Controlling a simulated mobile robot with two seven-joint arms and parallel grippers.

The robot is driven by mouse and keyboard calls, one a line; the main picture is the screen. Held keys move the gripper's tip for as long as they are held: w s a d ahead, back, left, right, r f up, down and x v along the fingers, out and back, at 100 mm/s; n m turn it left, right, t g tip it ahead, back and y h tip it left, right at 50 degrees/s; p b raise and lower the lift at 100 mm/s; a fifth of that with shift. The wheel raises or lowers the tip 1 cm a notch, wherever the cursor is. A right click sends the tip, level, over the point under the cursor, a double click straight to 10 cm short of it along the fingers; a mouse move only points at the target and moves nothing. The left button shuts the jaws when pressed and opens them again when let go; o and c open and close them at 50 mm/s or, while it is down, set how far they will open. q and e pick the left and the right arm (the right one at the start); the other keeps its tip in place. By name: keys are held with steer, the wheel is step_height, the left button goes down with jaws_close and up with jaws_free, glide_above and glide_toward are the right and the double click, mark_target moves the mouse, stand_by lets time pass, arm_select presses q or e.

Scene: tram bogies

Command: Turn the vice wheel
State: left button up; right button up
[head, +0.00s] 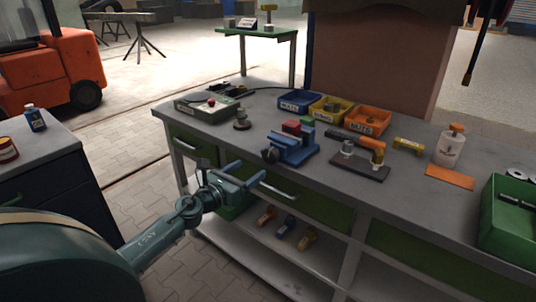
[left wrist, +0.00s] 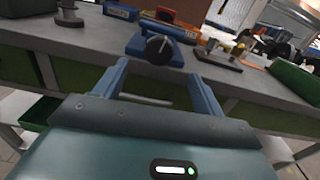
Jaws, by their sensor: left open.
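The blue vice (head: 292,150) sits on the grey workbench near its front edge, with a red block in its jaws. Its dark round wheel (head: 270,155) faces the front edge. In the left wrist view the wheel (left wrist: 159,49) shows a pale pointer mark, with the vice body (left wrist: 180,33) behind it. My left gripper (head: 250,169) is open and empty in front of the bench edge, short of the wheel. In the left wrist view the wheel lies beyond and between the two fingertips (left wrist: 158,69), apart from them. My right gripper is out of view.
Behind the vice stand blue, yellow and orange bins (head: 367,121). A green crate (head: 507,225) stands at the right end. Drawer handles (head: 277,191) stick out below the bench top.

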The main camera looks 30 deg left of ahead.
mark_target(268, 156)
arm_select(q)
steer(key=w, duration=0.9)
steer(key=shift+d, duration=0.3)
steer(key=shift+w+f, duration=0.1)
steer(key=shift+w, duration=0.4)
steer(key=shift+w+d, duration=0.1)
steer(key=shift+w, duration=0.05)
steer(key=c, duration=1)
steer(key=shift+n, duration=0.4)
